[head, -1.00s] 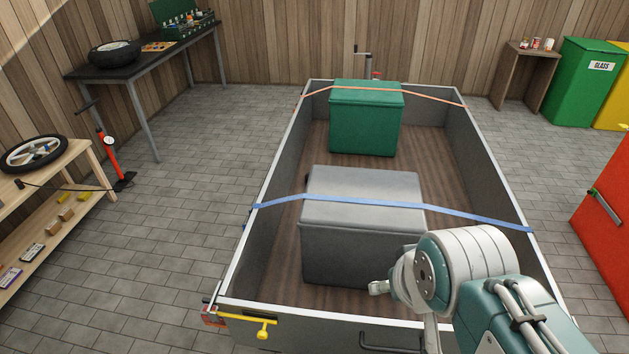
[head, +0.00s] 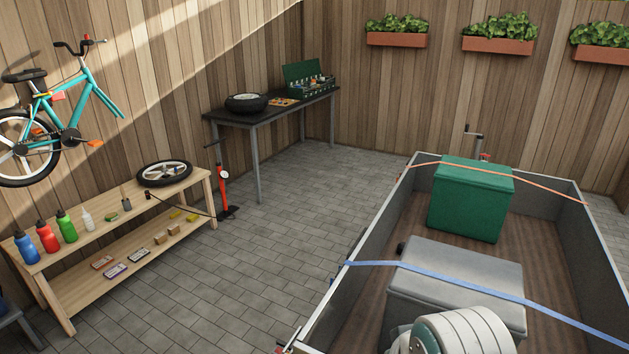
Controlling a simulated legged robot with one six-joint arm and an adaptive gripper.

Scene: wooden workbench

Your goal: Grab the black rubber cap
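I cannot make out a black rubber cap for certain. A small black piece (head: 148,195) sits on the top of the wooden workbench (head: 185,192), just in front of the wheel. A thin black hose runs from it to the red floor pump (head: 222,187), so it may be the hose end. Part of my arm shows at the bottom right, over the trailer. My gripper is not in view, so its opening and whatever it may hold are hidden.
The bench holds a bicycle wheel (head: 164,173), several bottles (head: 66,226) and small boxes. The trailer (head: 352,300) with a grey box (head: 455,278) and green box (head: 470,199) fills the right. Paved floor (head: 220,280) between is clear.

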